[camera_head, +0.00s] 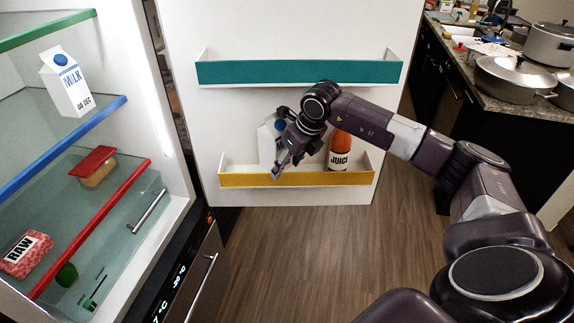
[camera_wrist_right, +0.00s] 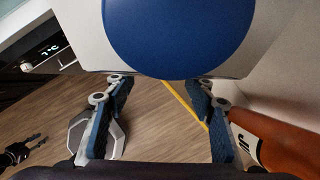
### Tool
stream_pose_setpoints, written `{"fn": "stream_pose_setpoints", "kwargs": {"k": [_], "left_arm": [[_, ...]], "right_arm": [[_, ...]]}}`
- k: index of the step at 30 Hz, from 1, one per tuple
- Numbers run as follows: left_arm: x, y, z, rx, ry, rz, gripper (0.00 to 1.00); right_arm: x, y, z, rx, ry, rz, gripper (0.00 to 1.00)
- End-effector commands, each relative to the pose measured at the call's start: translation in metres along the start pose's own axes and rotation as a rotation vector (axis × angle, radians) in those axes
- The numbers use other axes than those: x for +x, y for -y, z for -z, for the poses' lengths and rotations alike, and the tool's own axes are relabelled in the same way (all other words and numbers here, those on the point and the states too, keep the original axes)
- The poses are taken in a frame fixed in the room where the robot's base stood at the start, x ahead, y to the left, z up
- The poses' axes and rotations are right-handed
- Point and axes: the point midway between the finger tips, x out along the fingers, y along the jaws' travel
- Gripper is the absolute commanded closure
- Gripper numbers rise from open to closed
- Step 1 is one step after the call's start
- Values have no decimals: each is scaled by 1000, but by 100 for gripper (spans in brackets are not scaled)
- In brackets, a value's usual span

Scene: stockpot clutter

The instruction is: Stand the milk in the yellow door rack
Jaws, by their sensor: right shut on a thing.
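A white milk carton (camera_head: 266,146) with a blue cap is at the left end of the yellow door rack (camera_head: 300,179). My right gripper (camera_head: 278,170) is shut on it and partly covers it in the head view. Its lower end is at the yellow front; I cannot tell whether it rests on the rack floor. In the wrist view the blue cap (camera_wrist_right: 180,35) fills the top, between and beyond the fingers (camera_wrist_right: 158,95). A second carton, labelled MILK (camera_head: 68,85), stands on the upper fridge shelf. A dark shape like my left gripper (camera_wrist_right: 20,152) shows small in the wrist view.
An orange juice bottle (camera_head: 340,150) stands in the yellow rack, right of the gripper. A teal rack (camera_head: 300,72) above is empty. Left are fridge shelves with a red-lidded box (camera_head: 97,170) and a RAW meat pack (camera_head: 27,254). Pots (camera_head: 515,80) stand on the right counter.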

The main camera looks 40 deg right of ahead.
Motion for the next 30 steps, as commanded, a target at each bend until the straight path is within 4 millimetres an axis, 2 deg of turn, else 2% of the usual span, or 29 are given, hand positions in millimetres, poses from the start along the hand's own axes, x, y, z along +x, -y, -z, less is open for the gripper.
{"fn": "stream_pose_setpoints", "kwargs": {"k": [5,6,10,20,26,27,30], "left_arm": [[2,0,0,0,0,0,68],[2,0,0,0,0,0,68],[2,0,0,0,0,0,68],[0,0,0,0,0,0,68],[-16,0,2,0,0,0,68],[0,0,0,0,-1,0,68],[15,0,-1,0,-1,0,68]], "right_arm": [[0,0,-2,0,8,0,100],[2,0,1,0,0,0,47],[2,0,1,0,0,0,32],[0,0,0,0,0,0,32],[-16,0,-7,0,1,0,32],[-14,1,-4,-1,5,2,32],[-29,1,-3,-2,6,3,32]]}}
